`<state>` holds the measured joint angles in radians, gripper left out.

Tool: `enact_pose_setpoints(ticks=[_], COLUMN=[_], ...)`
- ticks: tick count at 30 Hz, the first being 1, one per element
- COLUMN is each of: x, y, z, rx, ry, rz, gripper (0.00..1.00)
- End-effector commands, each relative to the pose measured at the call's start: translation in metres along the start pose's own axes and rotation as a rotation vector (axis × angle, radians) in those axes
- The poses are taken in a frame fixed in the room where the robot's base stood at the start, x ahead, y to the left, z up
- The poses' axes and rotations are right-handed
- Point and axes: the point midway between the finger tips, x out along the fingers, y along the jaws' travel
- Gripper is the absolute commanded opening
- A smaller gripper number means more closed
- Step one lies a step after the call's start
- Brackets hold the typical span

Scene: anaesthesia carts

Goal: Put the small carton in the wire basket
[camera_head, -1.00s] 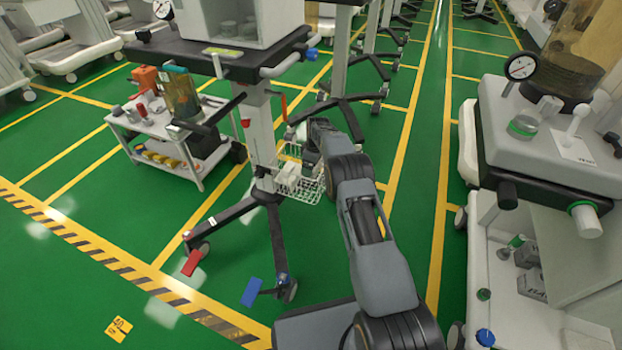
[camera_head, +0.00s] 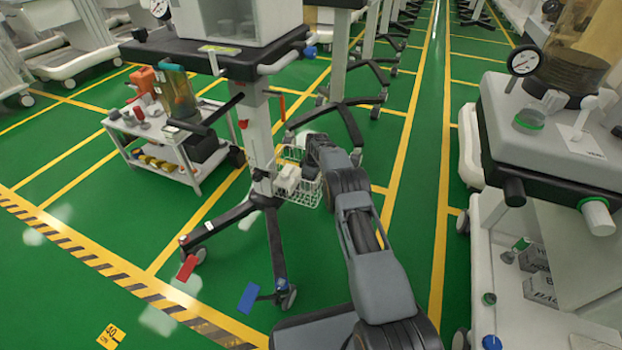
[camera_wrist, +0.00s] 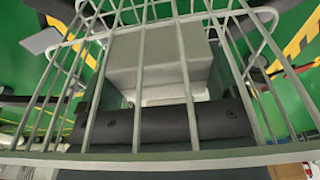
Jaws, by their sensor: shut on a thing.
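The wire basket (camera_head: 302,196) is white and hangs low on the column of the middle cart. The small carton (camera_head: 288,178), pale and boxy, shows at the basket's left part, within its outline. My gripper (camera_head: 308,166) reaches down at the basket's right side, its fingers partly hidden by my wrist. In the wrist view the grey-white carton (camera_wrist: 160,60) sits against a dark bar of my gripper (camera_wrist: 165,115), shut on it. The basket's wires (camera_wrist: 188,80) cross in front of both. Whether the carton touches the basket floor cannot be told.
The cart's column (camera_head: 257,130) and black legs (camera_head: 275,245) stand close left of the basket. A low white trolley (camera_head: 160,155) stands farther left. Another cart (camera_head: 545,150) stands at the right. Green floor is open in front.

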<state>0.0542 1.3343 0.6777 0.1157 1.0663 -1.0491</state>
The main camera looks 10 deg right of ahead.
Motion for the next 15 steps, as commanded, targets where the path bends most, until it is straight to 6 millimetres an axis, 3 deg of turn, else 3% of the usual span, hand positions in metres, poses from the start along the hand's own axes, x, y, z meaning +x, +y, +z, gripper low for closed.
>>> enact_pose_setpoints(ticks=[11,12,15], x=[0.0068,0.007,0.007], y=[0.0001,-0.0001,0.0], z=[0.0007,0.0008,0.0008], rx=[0.0,0.0,0.0], ry=[0.0,0.0,0.0], rz=[0.0,0.0,0.0], gripper=[0.6,0.92,1.0])
